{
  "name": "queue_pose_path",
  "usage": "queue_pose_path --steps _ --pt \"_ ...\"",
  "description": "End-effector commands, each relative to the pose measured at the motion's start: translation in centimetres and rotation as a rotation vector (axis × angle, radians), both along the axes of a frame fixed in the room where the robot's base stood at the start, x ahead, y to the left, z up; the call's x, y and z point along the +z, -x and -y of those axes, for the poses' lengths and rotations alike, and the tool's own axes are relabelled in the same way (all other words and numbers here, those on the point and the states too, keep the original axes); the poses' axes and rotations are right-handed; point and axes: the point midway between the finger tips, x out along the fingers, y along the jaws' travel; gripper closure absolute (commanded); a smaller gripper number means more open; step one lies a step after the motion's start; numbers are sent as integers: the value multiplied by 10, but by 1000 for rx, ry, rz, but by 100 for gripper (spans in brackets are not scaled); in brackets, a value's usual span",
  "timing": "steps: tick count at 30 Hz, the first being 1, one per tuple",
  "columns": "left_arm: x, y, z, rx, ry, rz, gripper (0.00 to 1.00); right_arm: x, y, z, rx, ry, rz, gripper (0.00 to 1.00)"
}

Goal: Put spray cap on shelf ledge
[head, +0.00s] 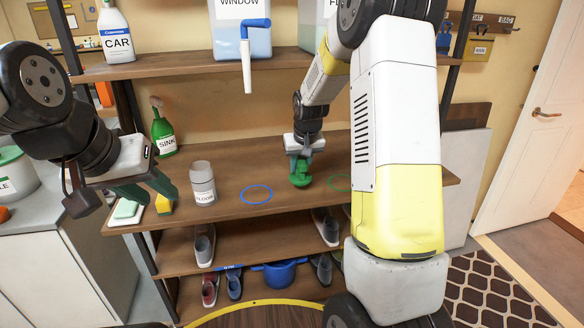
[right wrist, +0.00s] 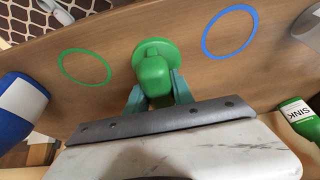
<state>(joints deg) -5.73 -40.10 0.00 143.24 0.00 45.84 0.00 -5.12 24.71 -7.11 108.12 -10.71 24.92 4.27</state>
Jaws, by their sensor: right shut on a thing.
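The green spray cap (head: 300,181) is held low over the wooden shelf ledge (head: 232,172), between the blue ring (head: 257,194) and the green ring (head: 340,183). In the right wrist view the cap (right wrist: 152,72) sits between both fingers, with its wide round end away from the palm. I cannot tell whether it touches the ledge. My right gripper (head: 302,160) is shut on it, pointing down. My left gripper (head: 149,190) is open and empty, near the ledge's left end. Both rings, green (right wrist: 84,67) and blue (right wrist: 229,31), look empty in the right wrist view.
Shoes (head: 204,246) stand on the shelf below. The upper shelf (head: 165,66) holds large bottles.

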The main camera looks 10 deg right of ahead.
Motion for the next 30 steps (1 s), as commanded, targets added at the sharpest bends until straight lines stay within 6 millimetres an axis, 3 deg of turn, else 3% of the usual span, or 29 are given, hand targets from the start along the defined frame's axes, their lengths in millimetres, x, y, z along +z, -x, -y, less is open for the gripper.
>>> queue_pose_path --steps 7,14,24,25,28,30 --pt "0 0 0 0 0 0 64 -3 -14 11 -3 -1 -2 100" --pt "0 0 0 0 0 0 64 -36 -12 9 0 0 -2 100" --pt "0 0 0 0 0 0 64 -40 -12 9 0 0 -1 100" --pt "0 0 0 0 0 0 64 -40 -12 9 0 0 -2 69" --pt "0 0 0 0 0 0 64 -39 -12 9 0 0 -1 50" --pt "0 0 0 0 0 0 64 -39 -12 9 0 0 -1 49"
